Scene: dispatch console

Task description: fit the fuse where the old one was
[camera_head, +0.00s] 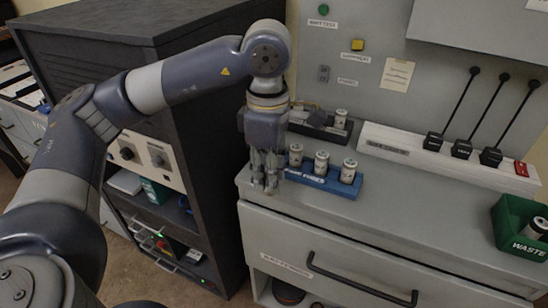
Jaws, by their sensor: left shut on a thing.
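My left gripper (265,182) points down at the left end of a blue rack (333,187), over the front edge of the grey console top. It is shut on what seems to be a fuse, mostly hidden by the fingers. Three white fuses stand upright in the blue rack: one near the gripper (295,155), a middle one (321,163) and a right one (348,171). Behind them is a dark holder (309,128), partly hidden by my wrist, with a white cylinder (340,119) at its right end. A green waste bin (519,238) at the right holds another white cylinder (538,227).
A drawer handle (360,283) juts from the front. A dark cabinet (180,100) stands left. The console top right of the rack is clear.

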